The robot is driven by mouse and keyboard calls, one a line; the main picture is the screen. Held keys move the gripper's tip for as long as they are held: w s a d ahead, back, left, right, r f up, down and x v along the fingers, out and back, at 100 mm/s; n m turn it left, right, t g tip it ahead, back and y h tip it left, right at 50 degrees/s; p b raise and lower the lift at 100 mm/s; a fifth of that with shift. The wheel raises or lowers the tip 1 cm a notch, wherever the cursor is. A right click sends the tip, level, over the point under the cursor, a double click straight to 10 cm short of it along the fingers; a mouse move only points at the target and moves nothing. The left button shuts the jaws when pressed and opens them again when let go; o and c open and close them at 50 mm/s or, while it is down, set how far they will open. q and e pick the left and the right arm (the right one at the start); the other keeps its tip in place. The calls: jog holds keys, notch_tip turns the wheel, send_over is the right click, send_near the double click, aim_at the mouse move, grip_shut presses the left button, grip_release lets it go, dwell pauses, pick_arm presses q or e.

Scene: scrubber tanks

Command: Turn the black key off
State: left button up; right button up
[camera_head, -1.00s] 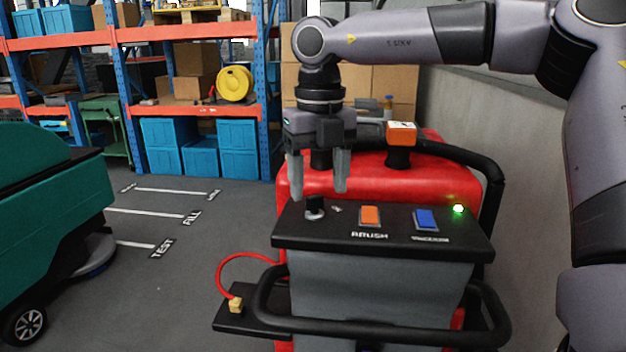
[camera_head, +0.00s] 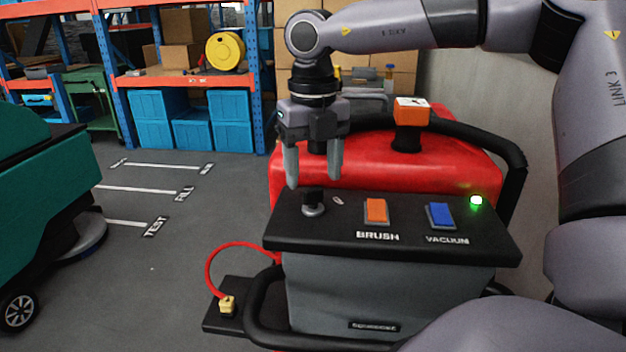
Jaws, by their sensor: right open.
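The black key (camera_head: 312,199) stands upright in a round silver switch at the left end of the black control panel (camera_head: 400,247) on the red scrubber. A small white mark lies just right of it. My right gripper (camera_head: 313,180) points down directly above the key. Its two grey fingers are apart, with the key below and between them, and nothing is held. I cannot tell whether the fingertips reach down to the key's height. My left gripper is out of view.
An orange BRUSH switch (camera_head: 376,211), a blue VACUUM switch (camera_head: 440,215) and a lit green lamp (camera_head: 476,200) are on the panel. A teal machine (camera_head: 38,215) is at left; a wall closes the right.

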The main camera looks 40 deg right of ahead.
aim_at(313, 188)
jog(key=shift+f, duration=1.55)
jog(key=c, duration=1)
jog(key=shift+c, duration=0.2)
